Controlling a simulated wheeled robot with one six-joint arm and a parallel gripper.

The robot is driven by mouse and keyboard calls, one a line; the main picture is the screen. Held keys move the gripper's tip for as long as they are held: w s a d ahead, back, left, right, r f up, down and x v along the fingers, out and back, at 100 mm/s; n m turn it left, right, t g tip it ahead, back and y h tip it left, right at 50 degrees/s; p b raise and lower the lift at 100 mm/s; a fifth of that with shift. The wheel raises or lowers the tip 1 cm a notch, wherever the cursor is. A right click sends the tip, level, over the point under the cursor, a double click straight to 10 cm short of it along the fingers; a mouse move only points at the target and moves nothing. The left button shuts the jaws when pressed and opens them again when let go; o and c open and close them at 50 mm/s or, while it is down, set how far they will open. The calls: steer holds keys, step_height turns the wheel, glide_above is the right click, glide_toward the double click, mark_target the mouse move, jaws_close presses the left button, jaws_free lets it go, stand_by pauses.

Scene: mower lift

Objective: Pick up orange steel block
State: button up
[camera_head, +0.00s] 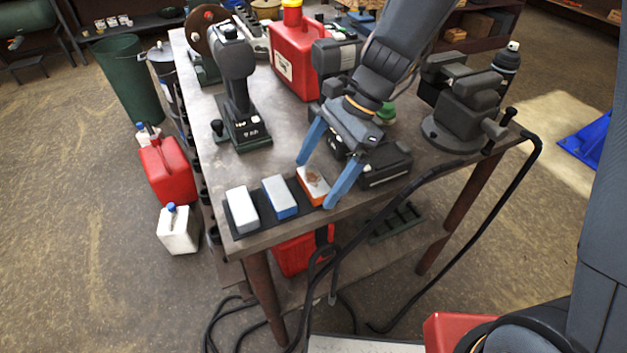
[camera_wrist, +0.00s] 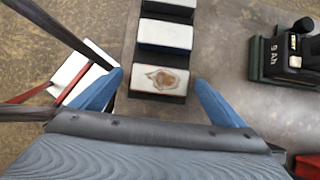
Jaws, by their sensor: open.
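The orange steel block (camera_head: 313,185) has a pale top with a brown, rusty patch and orange sides. It lies at the right end of a row of three blocks on a dark strip near the table's front edge. In the wrist view the block (camera_wrist: 160,80) shows its stained top between and beyond my fingertips. My gripper (camera_head: 316,166) is open, its two blue fingers spread on either side of the block in the head view. The gripper (camera_wrist: 160,78) is empty in the wrist view. I cannot tell the exact height of the fingertips over the table.
A blue-sided block (camera_head: 280,197) and a grey-white block (camera_head: 242,210) lie to the left on the dark strip (camera_head: 228,218). A cordless tool (camera_head: 238,90), a red canister (camera_head: 298,55) and a vise (camera_head: 466,112) stand on the table. A black cable hangs over the front edge.

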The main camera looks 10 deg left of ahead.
steer(key=shift+s+f, duration=0.1)
steer(key=shift+f, duration=0.05)
steer(key=c, duration=1.5)
